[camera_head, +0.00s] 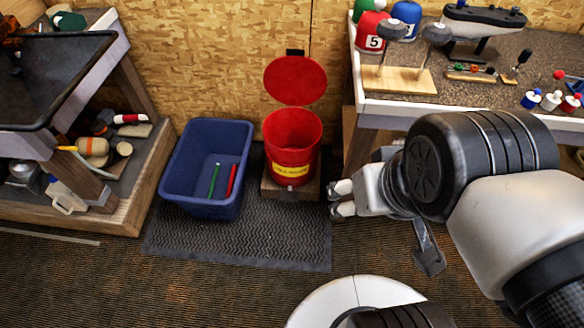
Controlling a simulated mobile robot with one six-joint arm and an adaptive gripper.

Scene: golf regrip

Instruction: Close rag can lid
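The red rag can (291,143) stands on a small wooden block on the floor, against the plywood wall. It has a yellow label on its front. Its round red lid (295,81) is raised upright behind the opening, so the can is open. My gripper (336,199) is to the right of the can and a little nearer, pointing left, and does not touch it. Its two light fingertips look apart, with a gap between them and nothing visible in it.
A blue bin (207,168) with green and red sticks stands left of the can on a black mat (290,245). A workbench (395,109) with headcovers and small bottles is at right. A shelf unit (125,200) is at left. Carpet in front is open.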

